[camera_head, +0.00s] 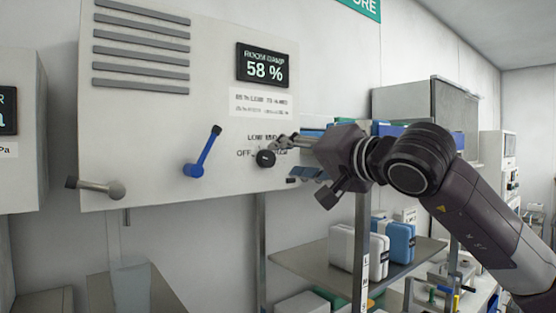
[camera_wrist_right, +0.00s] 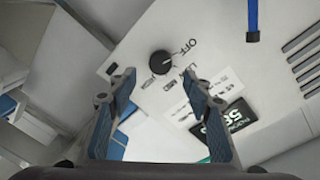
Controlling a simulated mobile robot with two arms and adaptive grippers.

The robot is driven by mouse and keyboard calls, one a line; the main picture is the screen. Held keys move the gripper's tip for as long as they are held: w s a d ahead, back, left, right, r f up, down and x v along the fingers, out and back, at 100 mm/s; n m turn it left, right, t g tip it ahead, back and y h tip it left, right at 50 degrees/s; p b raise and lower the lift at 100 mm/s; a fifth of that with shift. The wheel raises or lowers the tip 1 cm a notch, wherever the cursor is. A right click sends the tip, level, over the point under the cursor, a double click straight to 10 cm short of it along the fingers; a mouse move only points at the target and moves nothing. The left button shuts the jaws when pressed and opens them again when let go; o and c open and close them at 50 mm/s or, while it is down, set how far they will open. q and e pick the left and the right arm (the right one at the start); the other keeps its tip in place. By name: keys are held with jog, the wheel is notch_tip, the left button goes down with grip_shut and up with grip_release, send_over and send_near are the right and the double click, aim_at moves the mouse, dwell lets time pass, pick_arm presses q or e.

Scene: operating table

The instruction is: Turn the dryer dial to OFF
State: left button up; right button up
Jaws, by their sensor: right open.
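The dryer dial (camera_head: 266,158) is a small round black knob low on the right side of the white dryer panel (camera_head: 160,140). Printed labels surround it, with OFF to its left in the head view. In the right wrist view the dial (camera_wrist_right: 160,63) lies just beyond and between my fingertips, with OFF printed beside it. I cannot tell surely which label its pointer faces. My right gripper (camera_head: 284,160) is open and empty, its fingers pointing at the dial; it also shows in the right wrist view (camera_wrist_right: 160,78). No finger visibly grips the dial. My left gripper is out of view.
A blue lever (camera_head: 203,152) and a grey lever (camera_head: 96,187) stick out of the panel left of the dial. A display (camera_head: 263,65) reading 58 % sits above. A shelf (camera_head: 330,260) with white and blue boxes stands below my right arm.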

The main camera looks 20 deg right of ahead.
jog(key=v, duration=0.6)
jog(key=shift+s, duration=0.25)
jog(key=shift+d, duration=0.1)
